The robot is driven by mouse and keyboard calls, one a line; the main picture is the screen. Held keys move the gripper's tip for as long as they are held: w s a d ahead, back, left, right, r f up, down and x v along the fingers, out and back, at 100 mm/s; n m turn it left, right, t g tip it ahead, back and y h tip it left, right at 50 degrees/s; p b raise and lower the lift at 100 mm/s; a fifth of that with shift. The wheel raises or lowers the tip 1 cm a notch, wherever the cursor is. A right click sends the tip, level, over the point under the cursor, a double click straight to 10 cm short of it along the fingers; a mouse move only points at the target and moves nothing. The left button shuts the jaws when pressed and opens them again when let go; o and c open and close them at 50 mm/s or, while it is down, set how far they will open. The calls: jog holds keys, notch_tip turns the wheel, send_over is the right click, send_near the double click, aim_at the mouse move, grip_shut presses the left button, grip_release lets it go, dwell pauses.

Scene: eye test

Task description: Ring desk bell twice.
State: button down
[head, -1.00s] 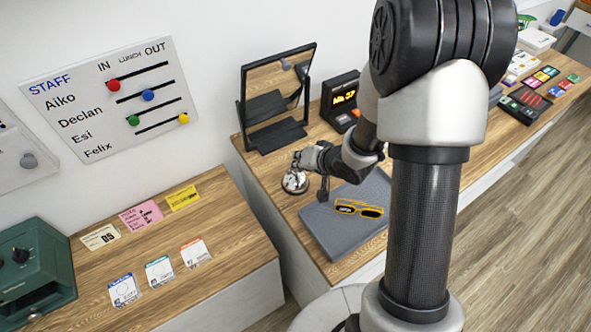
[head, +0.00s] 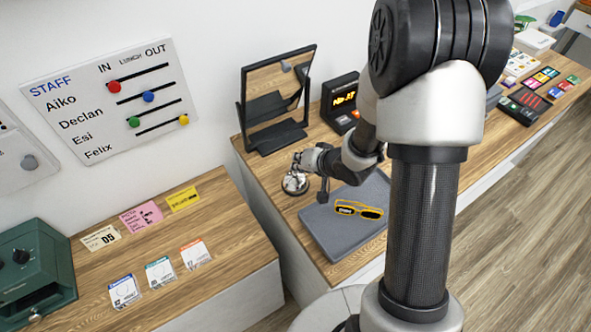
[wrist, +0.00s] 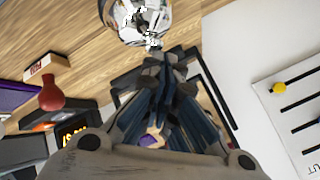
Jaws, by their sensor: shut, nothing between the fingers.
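The desk bell (head: 295,186) is a shiny silver dome standing on the wooden counter, left of the grey tray. It also shows in the wrist view (wrist: 137,22), cut off by the top edge. My gripper (head: 297,168) is at the bell, over its top in the head view. In the wrist view my gripper (wrist: 164,58) has its fingers together with nothing between them, the tips close to the bell's dome. I cannot tell whether the tips touch the bell.
The grey tray (head: 318,228) holds yellow-framed glasses (head: 358,210) close to the right of the bell. A framed mirror (head: 275,92) and a lit number display (head: 342,98) stand behind. A red rounded object (wrist: 50,93) shows in the wrist view. A lower counter with cards lies left.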

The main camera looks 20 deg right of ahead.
jog(key=shift+r+p, duration=0.6)
jog(key=shift+r, duration=0.1)
notch_tip(320, 180, up, 5)
jog(key=p, duration=0.5)
dwell(0.6)
